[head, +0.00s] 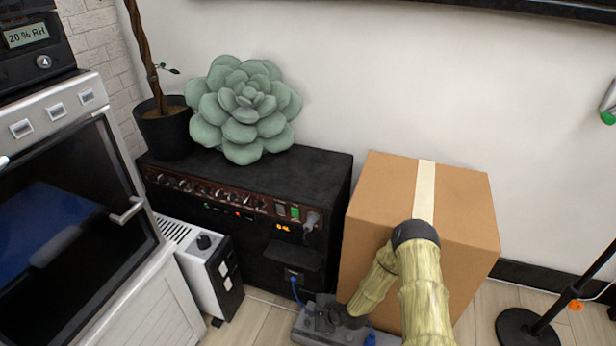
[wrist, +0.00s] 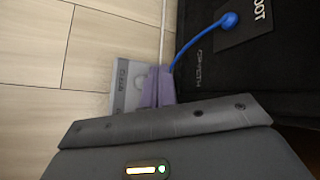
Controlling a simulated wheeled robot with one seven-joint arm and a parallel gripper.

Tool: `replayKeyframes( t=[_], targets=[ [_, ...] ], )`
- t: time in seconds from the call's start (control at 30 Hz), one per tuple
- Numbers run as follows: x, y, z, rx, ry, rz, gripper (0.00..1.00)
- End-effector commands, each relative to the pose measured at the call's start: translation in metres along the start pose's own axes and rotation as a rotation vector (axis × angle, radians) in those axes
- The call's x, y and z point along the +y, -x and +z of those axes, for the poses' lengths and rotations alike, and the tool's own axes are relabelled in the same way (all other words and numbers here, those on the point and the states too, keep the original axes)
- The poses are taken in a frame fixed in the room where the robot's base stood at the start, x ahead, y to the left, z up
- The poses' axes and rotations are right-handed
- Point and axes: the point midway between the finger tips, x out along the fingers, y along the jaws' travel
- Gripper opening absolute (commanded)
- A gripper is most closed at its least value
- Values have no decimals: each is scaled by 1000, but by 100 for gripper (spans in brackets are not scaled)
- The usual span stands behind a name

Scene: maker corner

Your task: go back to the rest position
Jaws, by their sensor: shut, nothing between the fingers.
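My arm reaches down in front of the cardboard box in the head view. My gripper (head: 330,318) is low at the end of it, a dark shape close to the floor and the front of the black amplifier (head: 265,262). It is shut with nothing held. In the wrist view its dark grey body fills the bottom.
The cardboard box (head: 376,225) stands right of the amplifier. A succulent (head: 243,110) and a potted plant (head: 165,130) sit on the amplifier. A white unit (head: 205,270) and an oven (head: 70,215) are left. A blue cable (wrist: 190,45) runs from the amplifier. A stand (head: 530,328) is right.

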Motion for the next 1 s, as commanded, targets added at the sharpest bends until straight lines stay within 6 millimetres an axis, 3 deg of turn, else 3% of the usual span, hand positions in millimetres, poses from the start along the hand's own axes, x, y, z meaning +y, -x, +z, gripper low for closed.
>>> replayKeyframes(
  t=[0.17, 0.27, 0.6, 1.0],
  targets=[
    [-8, 7, 0, 15, 43, 9, 0],
    [-22, 21, 0, 47, 127, 31, 0],
    [-72, 99, 3, 193, 512, 171, 0],
    [-106, 194, 23, 303, 849, 338, 0]
  ],
)
